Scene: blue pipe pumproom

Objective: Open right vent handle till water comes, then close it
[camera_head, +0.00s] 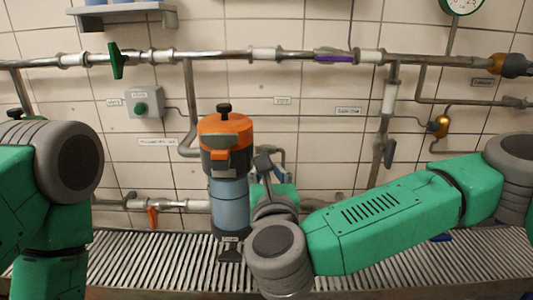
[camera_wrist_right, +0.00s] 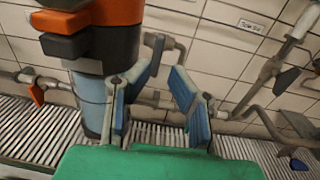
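My right arm reaches in from the right, and its gripper (camera_head: 265,168) is beside the orange-topped pump, partly hidden by my own wrist. No running water shows. My left arm is at the left edge; its gripper is out of view.
The orange and grey pump (camera_head: 227,140) on its blue column stands close to the right gripper. A pipe (camera_head: 230,55) with green and purple (camera_head: 333,57) handles crosses the wall. An orange handle (camera_head: 152,217) is low left. A slatted metal grating (camera_head: 150,260) lies below.

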